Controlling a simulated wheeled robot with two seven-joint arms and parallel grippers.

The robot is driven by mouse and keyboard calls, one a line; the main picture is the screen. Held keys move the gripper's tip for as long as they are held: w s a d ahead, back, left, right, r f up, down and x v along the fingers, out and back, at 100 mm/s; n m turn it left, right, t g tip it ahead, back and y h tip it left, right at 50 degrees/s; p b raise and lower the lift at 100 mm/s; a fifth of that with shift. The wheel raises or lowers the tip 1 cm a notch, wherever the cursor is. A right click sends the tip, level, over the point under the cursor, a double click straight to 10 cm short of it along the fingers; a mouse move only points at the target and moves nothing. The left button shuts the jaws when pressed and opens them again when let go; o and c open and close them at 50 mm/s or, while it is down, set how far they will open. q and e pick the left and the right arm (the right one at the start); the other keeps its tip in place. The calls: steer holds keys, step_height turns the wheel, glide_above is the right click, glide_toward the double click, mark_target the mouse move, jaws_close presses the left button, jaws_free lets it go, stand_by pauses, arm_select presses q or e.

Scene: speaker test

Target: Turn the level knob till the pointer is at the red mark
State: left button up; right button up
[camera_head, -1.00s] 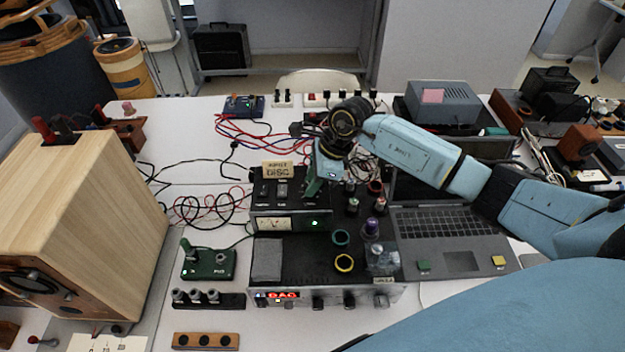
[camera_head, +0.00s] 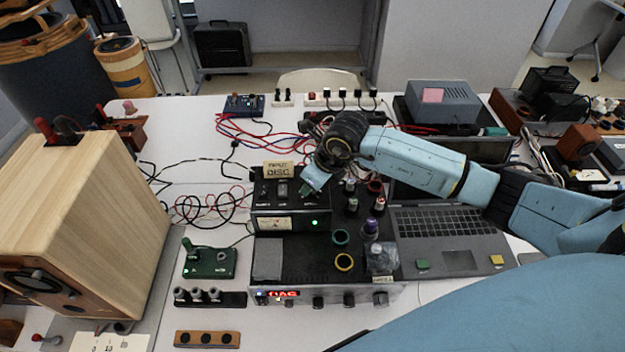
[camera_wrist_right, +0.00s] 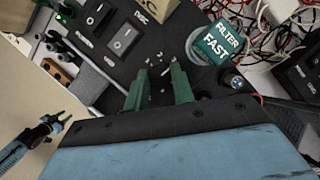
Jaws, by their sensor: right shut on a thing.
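My right gripper (camera_head: 311,184) reaches in from the right over the black box with the "DISC" label (camera_head: 278,171). In the right wrist view, its two green fingers (camera_wrist_right: 156,88) are shut on a dark knob on the box's panel. Small white ticks show around that knob. The knob itself is mostly hidden by the fingers, and I cannot make out its pointer or a red mark.
The black box stands on a wider unit with a red display (camera_head: 283,294). Rocker switches (camera_wrist_right: 122,40) and a "FILTER FAST" tag (camera_wrist_right: 222,43) are near the fingers. A laptop (camera_head: 450,230) is right, a wooden speaker (camera_head: 95,210) left. Loose cables lie behind.

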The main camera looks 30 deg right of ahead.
steer(key=m+h, duration=0.1)
steer(key=m, duration=0.2)
steer(key=shift+a+m+t, duration=0.15)
steer(key=shift+m+t, duration=0.15)
steer(key=shift+m+h+b, duration=0.45)
steer(key=shift+m+h, duration=0.35)
steer(key=shift+m, duration=0.8)
steer(key=o, duration=1)
steer(key=shift+r, duration=0.1)
steer(key=v, duration=1.3)
steer(key=shift+a+r+b, duration=0.15)
steer(key=shift+b, duration=0.2)
